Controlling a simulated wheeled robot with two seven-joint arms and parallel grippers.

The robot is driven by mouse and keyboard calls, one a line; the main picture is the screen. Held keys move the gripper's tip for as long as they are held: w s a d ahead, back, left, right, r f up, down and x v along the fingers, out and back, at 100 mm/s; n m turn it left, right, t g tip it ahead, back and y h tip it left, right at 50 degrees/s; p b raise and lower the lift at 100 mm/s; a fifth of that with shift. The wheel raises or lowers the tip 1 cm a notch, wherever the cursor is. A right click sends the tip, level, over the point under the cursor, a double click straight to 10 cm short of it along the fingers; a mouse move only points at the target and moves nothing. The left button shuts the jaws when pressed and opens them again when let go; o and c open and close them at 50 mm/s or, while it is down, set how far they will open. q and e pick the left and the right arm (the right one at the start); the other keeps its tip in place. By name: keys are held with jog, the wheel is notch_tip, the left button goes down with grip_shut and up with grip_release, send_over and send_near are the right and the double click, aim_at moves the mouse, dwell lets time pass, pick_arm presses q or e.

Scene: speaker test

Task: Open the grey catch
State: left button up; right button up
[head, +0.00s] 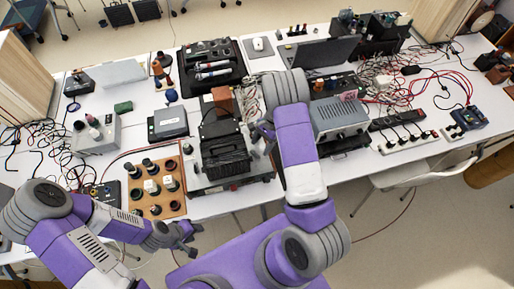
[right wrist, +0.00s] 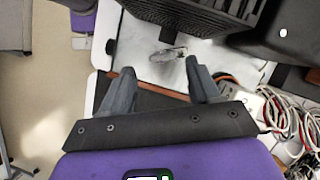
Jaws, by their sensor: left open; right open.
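A small grey metal piece (right wrist: 166,54), which looks like the catch, shows in the right wrist view on a pale surface below a ribbed black block (right wrist: 195,14). My right gripper (right wrist: 160,67) is open, with its two fingers apart and the grey piece just beyond and between the tips. I cannot tell whether a finger touches it. In the head view the ribbed black block (head: 226,158) sits on a grey unit, and my right arm hides part of its right side; the catch cannot be made out there. My left gripper (head: 189,241) is open and empty in front of the table.
A wooden board with several dark knobs (head: 156,188) lies left of the black block. A grey instrument (head: 340,118) stands to its right. Tangled cables (head: 385,85) lie further right, and a black case with microphones (head: 211,66) lies behind.

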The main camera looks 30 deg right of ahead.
aim_at(259, 152)
jog(key=shift+x, duration=2.15)
jog(key=c, duration=1)
jog(key=shift+m+t+b, duration=0.5)
jog(key=shift+m, duration=0.7)
jog(key=shift+c, duration=0.2)
jog(key=shift+m+t+b, duration=0.3)
jog(key=shift+m+t, duration=0.1)
jog(key=shift+m, duration=0.8)
jog(key=o, duration=1)
jog(key=shift+o, duration=0.2)
